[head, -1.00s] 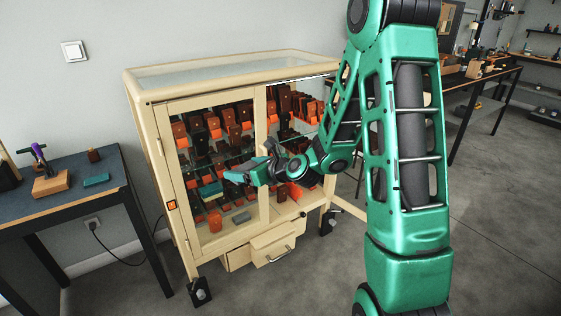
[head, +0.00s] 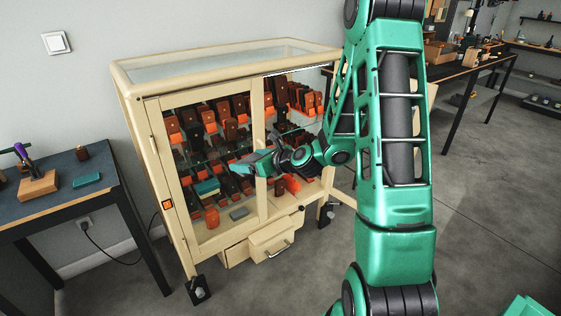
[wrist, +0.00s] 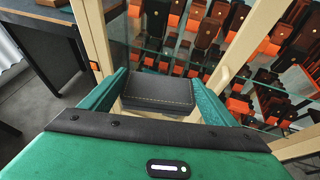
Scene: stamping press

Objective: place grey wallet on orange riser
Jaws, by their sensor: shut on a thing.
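My gripper (wrist: 152,98) is shut on a dark grey stitched wallet (wrist: 157,92), held between the two green fingers in the wrist view. In the head view my gripper (head: 246,164) is at the front of the cream display cabinet (head: 205,78), near its middle upright; the wallet is hard to make out there. Several orange risers stand on the cabinet shelves, one orange piece (wrist: 240,104) showing beyond the fingers in the wrist view. Brown and dark wallets cover many of them, and I cannot tell which riser is the task's. The held wallet appears apart from them.
A partly open drawer (head: 270,239) juts out below. A blue-topped table (head: 60,190) stands at left. Floor to the right is open.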

